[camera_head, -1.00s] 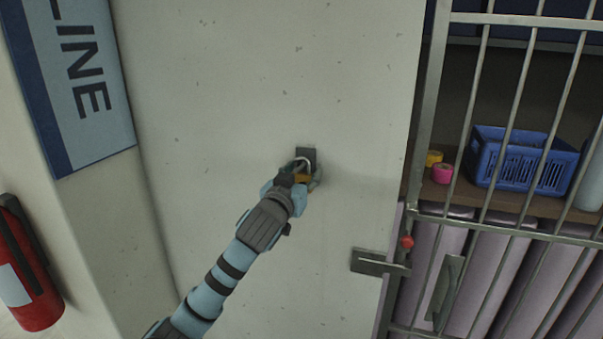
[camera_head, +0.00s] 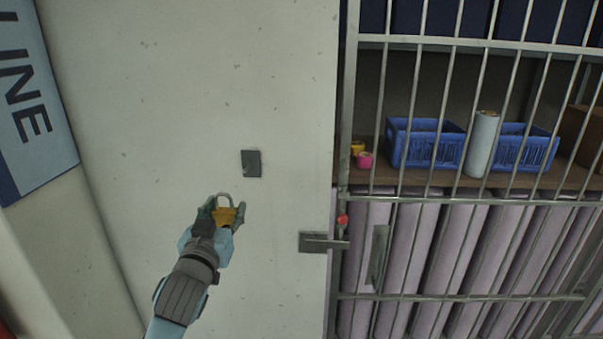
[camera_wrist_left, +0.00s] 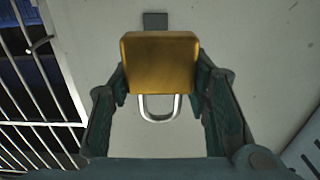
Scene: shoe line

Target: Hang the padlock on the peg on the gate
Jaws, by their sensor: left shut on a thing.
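A brass padlock (camera_head: 226,214) with a silver shackle is in my left gripper (camera_head: 224,213), below a dark plate (camera_head: 251,163) on the pale wall. In the left wrist view the padlock (camera_wrist_left: 160,64) sits between both fingers of the left gripper (camera_wrist_left: 162,88), which are shut on its body. The shackle is clear of the fingers and hangs on nothing. The barred gate (camera_head: 395,200) stands to the right. A red-ended peg (camera_head: 343,221) shows at its left edge, above the latch (camera_head: 318,243). My right gripper is out of view.
Behind the bars, a shelf holds blue crates (camera_head: 412,143), a pale cylinder (camera_head: 482,144) and pink (camera_head: 365,160) and yellow rolls. A vertical handle (camera_head: 378,255) is on the gate. The wall between gripper and gate is bare apart from the latch.

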